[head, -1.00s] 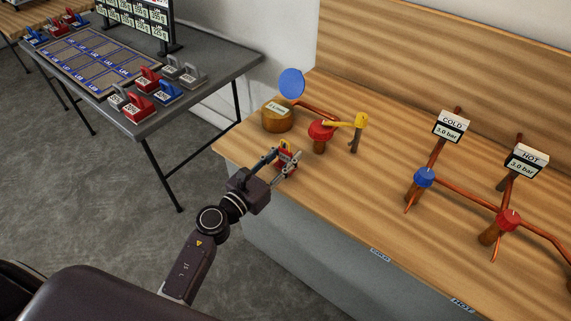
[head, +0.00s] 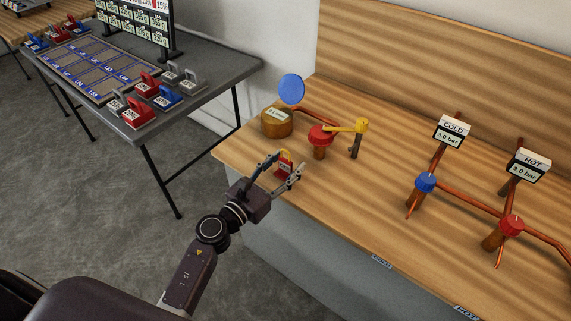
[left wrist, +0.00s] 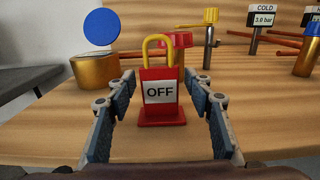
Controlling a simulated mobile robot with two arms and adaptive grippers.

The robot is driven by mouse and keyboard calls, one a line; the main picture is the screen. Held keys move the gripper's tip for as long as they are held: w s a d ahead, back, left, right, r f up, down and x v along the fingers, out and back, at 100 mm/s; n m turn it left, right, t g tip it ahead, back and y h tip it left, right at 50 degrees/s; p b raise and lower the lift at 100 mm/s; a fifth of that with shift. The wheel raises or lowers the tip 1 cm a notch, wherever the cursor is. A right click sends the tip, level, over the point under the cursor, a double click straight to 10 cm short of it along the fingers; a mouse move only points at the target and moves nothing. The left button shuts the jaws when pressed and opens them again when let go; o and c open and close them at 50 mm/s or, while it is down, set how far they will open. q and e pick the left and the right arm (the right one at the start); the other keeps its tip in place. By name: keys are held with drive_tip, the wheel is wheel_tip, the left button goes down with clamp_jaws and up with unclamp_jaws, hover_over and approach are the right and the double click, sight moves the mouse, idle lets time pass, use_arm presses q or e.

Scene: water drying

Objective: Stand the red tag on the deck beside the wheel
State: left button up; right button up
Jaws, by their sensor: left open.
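The red tag (head: 285,168) stands upright on the wooden deck (head: 350,215). In the left wrist view the red tag (left wrist: 161,100) has a white "OFF" label and a yellow loop on top. My left gripper (head: 282,172) is open, with a finger on each side of the tag and gaps between. The left wrist view shows the open fingers (left wrist: 160,112) too. The red wheel (head: 320,133) sits on a brown post just behind the tag, with a yellow bar beside it. In the left wrist view the tag partly hides the wheel (left wrist: 184,40). My right gripper is not in view.
A brass-coloured cylinder (head: 277,123) with a blue disc (head: 291,88) stands left of the wheel. The COLD (head: 425,182) and HOT (head: 511,225) valves stand to the right. A grey table (head: 205,82) with coloured tags is at the left. The deck's front middle is clear.

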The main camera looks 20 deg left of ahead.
use_arm(q)
drive_tip(key=shift+s+a, duration=0.15)
drive_tip(key=shift+s, duration=0.1)
drive_tip(key=b+v, duration=0.2)
drive_tip(key=v, duration=0.5)
drive_tip(key=shift+r, duration=0.2)
